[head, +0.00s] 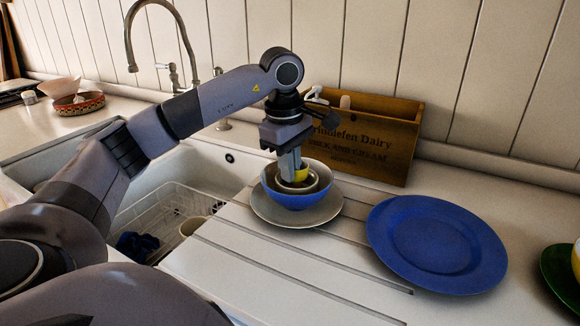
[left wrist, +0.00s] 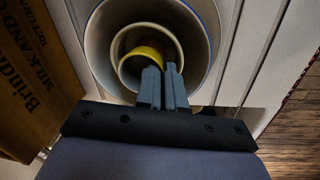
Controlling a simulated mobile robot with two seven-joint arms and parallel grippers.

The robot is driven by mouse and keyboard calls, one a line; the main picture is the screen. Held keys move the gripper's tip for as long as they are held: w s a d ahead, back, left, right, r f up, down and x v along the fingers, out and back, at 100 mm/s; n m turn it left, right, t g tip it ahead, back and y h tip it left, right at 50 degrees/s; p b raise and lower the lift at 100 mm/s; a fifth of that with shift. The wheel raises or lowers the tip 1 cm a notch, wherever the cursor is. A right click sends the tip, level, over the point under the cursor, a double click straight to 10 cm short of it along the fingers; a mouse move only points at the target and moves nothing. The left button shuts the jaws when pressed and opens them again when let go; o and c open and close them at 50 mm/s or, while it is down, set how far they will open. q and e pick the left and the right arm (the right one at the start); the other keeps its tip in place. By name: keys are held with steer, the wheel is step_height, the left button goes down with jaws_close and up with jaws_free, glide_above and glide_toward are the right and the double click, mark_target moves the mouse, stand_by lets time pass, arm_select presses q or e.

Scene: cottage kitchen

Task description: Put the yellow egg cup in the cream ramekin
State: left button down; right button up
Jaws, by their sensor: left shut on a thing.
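The yellow egg cup (head: 301,173) is at the mouth of the cream ramekin (head: 310,186), partly hidden by my left gripper. My left gripper (head: 291,179) points down, its fingers close together on the egg cup's near wall. In the left wrist view the yellow egg cup (left wrist: 146,53) shows inside the ring of the ramekin (left wrist: 123,72), with the fingertips (left wrist: 161,69) at its edge. I cannot tell whether it touches the ramekin's bottom. The ramekin sits inside a blue bowl (head: 291,202). My right gripper is not in view.
The bowl stands on a grey plate (head: 265,214) on the ribbed drainer. A wooden crate (head: 373,140) stands behind it. A blue plate (head: 437,245) lies to the right. The sink with a wire rack (head: 165,207) is to the left.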

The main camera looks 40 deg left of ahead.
arm_select(q)
steer(key=shift+f, duration=0.35)
steer(key=c, duration=1.2)
jaws_free()
steer(key=shift+r, duration=0.1)
steer(key=shift+c, duration=0.2)
steer(key=shift+r, duration=0.35)
step_height(320, 180, up, 12)
steer(key=s+p, duration=0.1)
steer(key=p, duration=0.2)
steer(key=shift+s, duration=0.15)
